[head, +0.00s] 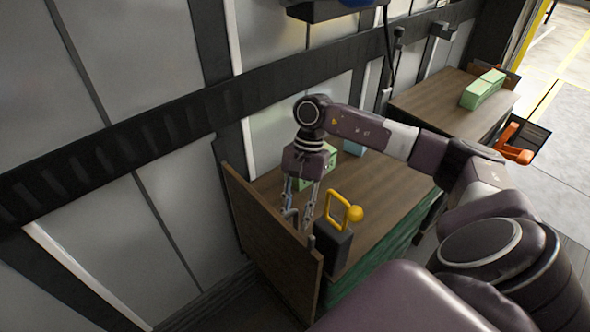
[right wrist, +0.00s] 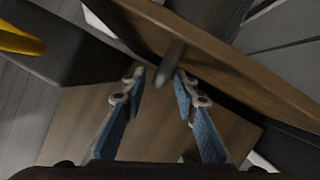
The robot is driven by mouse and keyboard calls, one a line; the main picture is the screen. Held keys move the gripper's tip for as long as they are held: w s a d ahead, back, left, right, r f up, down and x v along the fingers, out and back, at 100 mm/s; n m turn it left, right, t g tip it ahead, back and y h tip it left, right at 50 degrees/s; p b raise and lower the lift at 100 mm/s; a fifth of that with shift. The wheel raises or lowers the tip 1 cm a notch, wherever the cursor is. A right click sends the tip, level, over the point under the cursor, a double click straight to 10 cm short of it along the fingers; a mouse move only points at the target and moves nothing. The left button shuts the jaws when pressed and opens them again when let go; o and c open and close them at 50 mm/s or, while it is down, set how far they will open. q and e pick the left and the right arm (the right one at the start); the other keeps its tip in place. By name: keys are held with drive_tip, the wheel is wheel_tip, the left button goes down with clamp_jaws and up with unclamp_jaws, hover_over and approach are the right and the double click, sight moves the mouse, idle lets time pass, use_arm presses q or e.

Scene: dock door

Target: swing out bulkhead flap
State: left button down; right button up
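The bulkhead flap appears to be the upright brown wooden panel (head: 268,238) at the near end of a wooden-topped bench; its edge also crosses the right wrist view (right wrist: 225,50). A dark grey rounded peg (right wrist: 172,62) sticks out from the panel. My right gripper (head: 300,222) points down just behind the panel's top edge. In the right wrist view its two blue-padded fingers (right wrist: 160,80) are apart, with the peg between or just beyond their tips. I cannot tell whether they touch it. My left gripper is not in view.
A black box (head: 333,246) with a yellow loop handle (head: 338,208) and knob stands close beside the gripper. Green blocks (head: 318,168) lie on the bench top (head: 385,190). A second bench (head: 430,100) stands farther back. Grey wall panels line the left; open floor lies at right.

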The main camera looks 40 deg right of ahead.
drive_tip(key=v, duration=1)
drive_tip(key=shift+f, duration=0.1)
